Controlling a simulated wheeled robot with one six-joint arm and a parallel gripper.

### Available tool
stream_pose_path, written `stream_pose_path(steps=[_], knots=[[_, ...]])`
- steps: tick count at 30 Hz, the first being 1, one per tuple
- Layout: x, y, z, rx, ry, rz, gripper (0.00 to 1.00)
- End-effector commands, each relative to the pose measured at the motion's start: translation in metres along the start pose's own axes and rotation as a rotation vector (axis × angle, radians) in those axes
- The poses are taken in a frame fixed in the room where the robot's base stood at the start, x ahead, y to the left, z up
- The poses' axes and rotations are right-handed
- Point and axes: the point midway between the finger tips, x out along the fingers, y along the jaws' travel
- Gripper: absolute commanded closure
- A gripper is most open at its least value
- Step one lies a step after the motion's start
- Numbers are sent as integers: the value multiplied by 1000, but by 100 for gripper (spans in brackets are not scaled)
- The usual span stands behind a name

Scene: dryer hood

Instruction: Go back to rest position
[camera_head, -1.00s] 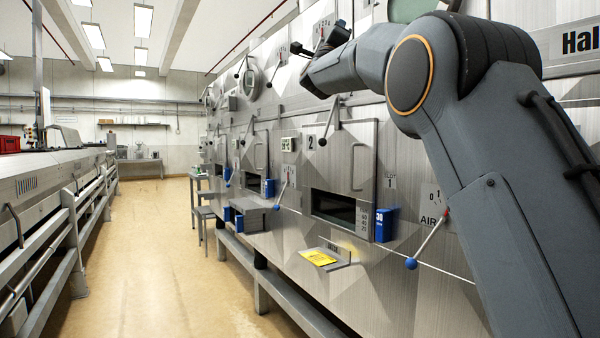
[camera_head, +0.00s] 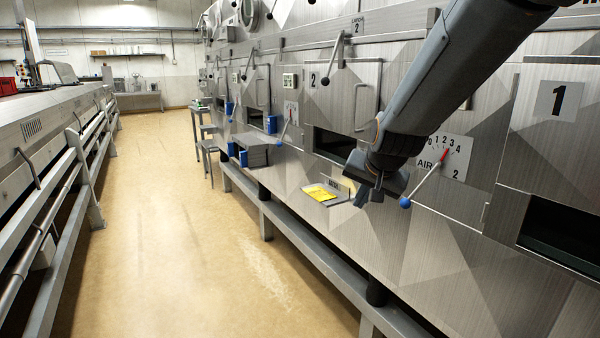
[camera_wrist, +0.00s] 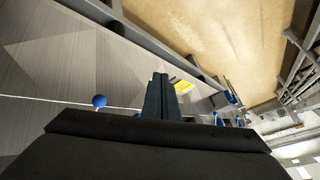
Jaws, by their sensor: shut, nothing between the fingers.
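My gripper (camera_head: 371,196) hangs from the arm, pointing down in front of the steel dryer wall, just left of the blue-knobbed air lever (camera_head: 405,202). In the wrist view, the two dark fingers of my gripper (camera_wrist: 162,78) lie together, shut with nothing between them. The blue lever knob (camera_wrist: 99,101) shows to their left, apart from them. The lever's dial (camera_head: 442,158) is marked AIR 2 and its red tip is at the scale.
A yellow card (camera_head: 319,192) lies on the ledge left of my gripper. A grey box with blue ends (camera_head: 250,150) stands farther along. The floor aisle (camera_head: 170,210) is clear, with a railed machine (camera_head: 60,150) on the left.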

Motion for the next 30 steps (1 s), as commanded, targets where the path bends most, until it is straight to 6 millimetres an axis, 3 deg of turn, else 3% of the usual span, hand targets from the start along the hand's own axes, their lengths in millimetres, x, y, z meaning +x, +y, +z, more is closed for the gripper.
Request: stream_pose_path(steps=[1,6,9,13,19,30], knots=[[-6,20,28,-43,-63,36,100],[-31,83,124,-205,-291,134,100],[-52,115,174,-285,-418,173,100],[-76,145,221,-363,-544,201,100],[-94,165,251,-413,-633,215,100],[-94,166,252,-416,-637,215,100]])
